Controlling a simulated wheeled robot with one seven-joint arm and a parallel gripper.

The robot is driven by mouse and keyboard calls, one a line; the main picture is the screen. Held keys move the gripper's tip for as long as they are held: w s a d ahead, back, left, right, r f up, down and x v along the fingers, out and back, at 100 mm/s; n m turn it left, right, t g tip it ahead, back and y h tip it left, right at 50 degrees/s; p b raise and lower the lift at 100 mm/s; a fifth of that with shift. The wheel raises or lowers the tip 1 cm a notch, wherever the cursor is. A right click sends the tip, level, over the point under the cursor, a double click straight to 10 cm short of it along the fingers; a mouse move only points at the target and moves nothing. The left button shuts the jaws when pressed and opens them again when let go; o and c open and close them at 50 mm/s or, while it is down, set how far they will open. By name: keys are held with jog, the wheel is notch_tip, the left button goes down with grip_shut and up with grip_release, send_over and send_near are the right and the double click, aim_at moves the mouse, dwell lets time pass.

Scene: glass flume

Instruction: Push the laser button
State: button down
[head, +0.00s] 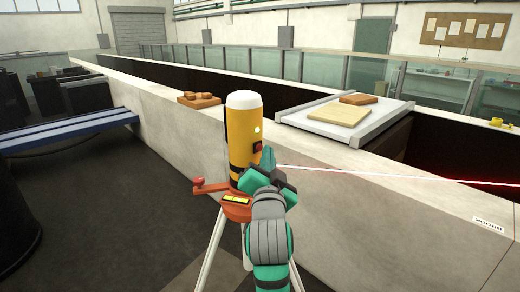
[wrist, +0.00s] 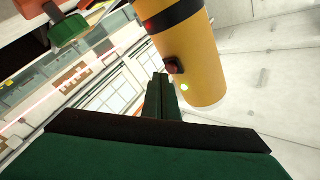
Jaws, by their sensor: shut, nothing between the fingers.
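The laser (head: 240,138) is a yellow cylinder with black bands and a white cap, upright on an orange base and tripod. It also shows in the wrist view (wrist: 192,50). Its dark red button (head: 258,146) faces right in the head view, and the wrist view shows the button (wrist: 174,66) beside a small lit spot (wrist: 184,87). My gripper (head: 268,156) is shut and empty, close to the button and slightly below it in the head view. In the wrist view its fingertips (wrist: 160,76) lie just beside the button. I cannot tell whether they touch it.
The pale flume wall (head: 170,120) runs close behind the tripod. Wooden blocks (head: 199,100) and a white frame with a board (head: 340,110) sit on it. A red beam (head: 400,178) crosses to the right. A blue bench (head: 70,128) stands left.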

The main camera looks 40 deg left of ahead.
jog(key=shift+a, duration=0.1)
jog(key=shift+w+a, duration=0.2)
jog(key=shift+a, duration=0.05)
jog(key=shift+w, duration=0.1)
